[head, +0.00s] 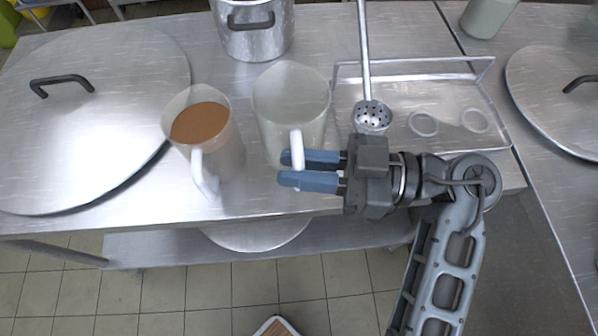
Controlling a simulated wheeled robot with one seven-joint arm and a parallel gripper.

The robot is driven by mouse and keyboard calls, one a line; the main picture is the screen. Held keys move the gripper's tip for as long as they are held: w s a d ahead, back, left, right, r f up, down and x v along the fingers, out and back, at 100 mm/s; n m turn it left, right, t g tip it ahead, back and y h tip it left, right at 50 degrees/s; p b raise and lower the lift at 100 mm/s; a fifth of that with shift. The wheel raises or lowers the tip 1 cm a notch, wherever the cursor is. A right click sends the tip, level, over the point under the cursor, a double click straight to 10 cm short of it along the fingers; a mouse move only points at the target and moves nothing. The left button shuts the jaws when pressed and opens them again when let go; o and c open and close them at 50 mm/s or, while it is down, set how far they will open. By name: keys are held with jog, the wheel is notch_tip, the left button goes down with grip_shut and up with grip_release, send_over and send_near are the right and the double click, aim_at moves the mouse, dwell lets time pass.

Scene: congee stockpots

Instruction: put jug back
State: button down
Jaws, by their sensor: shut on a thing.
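A clear jug (290,100) with a white handle stands upright on the steel counter near its front edge, and it looks empty. My gripper (298,171) reaches in from the right, with its two blue fingers on either side of the jug's handle, shut on it. A second jug (222,150) with brown contents stands just to the left, its white handle facing the front edge. I cannot tell whether the held jug touches the counter.
A steel tray (440,92) with a perforated ladle (372,116) and two clear rings lies at the right. A large round lid (90,105) fills the left, and another lid (565,85) lies at the right.

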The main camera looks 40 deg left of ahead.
jog(key=shift+a+f, duration=0.15)
jog(key=shift+a, duration=0.15)
jog(key=shift+f, duration=0.35)
jog(key=shift+f+p, duration=0.45)
jog(key=shift+f, duration=1.05)
jog(key=shift+f, duration=0.15)
jog(key=c, duration=1)
grip_release()
jog(key=shift+c, duration=0.2)
jog(key=shift+f+b, duration=0.2)
jog(key=shift+b, duration=0.55)
jog(key=v, duration=0.7)
jog(key=shift+w+d+r+b, duration=0.15)
jog(key=shift+d+r+b, duration=0.2)
jog(key=shift+d+r, duration=0.05)
jog(key=shift+d, duration=0.1)
